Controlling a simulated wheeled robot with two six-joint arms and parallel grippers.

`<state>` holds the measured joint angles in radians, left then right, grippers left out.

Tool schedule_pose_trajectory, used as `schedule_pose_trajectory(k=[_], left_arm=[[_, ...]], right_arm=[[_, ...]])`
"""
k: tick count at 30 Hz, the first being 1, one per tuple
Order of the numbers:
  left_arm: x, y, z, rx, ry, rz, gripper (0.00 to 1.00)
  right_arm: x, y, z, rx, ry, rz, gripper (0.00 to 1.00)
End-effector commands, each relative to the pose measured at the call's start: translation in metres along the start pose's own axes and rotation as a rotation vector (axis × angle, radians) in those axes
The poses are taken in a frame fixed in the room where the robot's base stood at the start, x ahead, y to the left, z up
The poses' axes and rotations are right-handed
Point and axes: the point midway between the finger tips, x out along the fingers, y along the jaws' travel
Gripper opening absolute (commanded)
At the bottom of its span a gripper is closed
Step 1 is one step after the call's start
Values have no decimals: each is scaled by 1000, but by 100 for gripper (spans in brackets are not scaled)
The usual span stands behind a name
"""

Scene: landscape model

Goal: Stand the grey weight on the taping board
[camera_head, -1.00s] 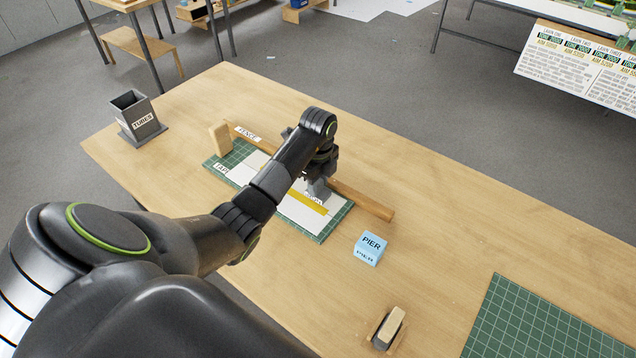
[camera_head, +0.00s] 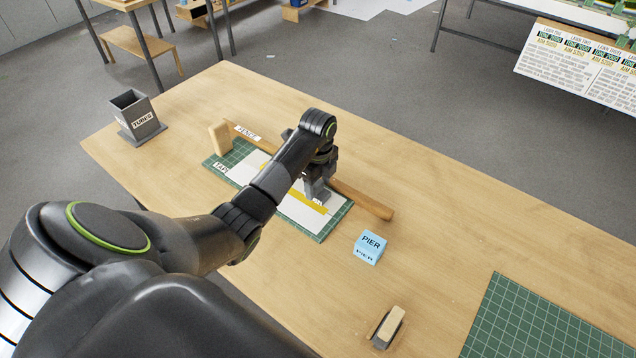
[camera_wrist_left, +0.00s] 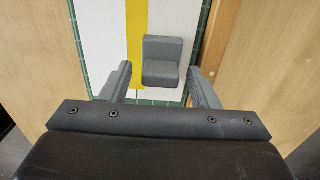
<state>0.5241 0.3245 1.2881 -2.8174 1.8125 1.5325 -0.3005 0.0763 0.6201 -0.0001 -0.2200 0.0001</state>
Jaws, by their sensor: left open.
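The grey weight (camera_wrist_left: 162,62) is an L-shaped block on the taping board (camera_wrist_left: 108,30), next to the yellow strip (camera_wrist_left: 137,30). In the head view the board (camera_head: 325,230) is a green-edged mat with a white sheet, and the weight is hard to separate from my gripper. My left gripper (camera_head: 318,188) is low over the board's right part. In the left wrist view its fingers (camera_wrist_left: 160,72) are apart, one on each side of the weight, with gaps visible. My right gripper is not in view.
A wooden fence bar (camera_head: 360,199) runs along the board's far edge. A wooden block (camera_head: 220,138) stands at its left end. A blue PIER block (camera_head: 369,247), a wood-topped grey block (camera_head: 388,328) and a green mat (camera_head: 550,320) lie to the right. A TUBES holder (camera_head: 137,115) stands at left.

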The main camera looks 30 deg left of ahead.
Motion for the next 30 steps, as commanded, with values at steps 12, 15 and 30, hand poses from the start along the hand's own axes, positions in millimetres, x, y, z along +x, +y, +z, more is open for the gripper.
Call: schedule_pose_trajectory(k=[12,15,30], left_arm=[[-87,0,0,0,0,-2,55],[-99,0,0,0,0,-2,55],[-120,0,0,0,0,-1,55]], right_arm=[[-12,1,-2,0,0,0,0],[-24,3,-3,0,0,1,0],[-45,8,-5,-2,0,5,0]])
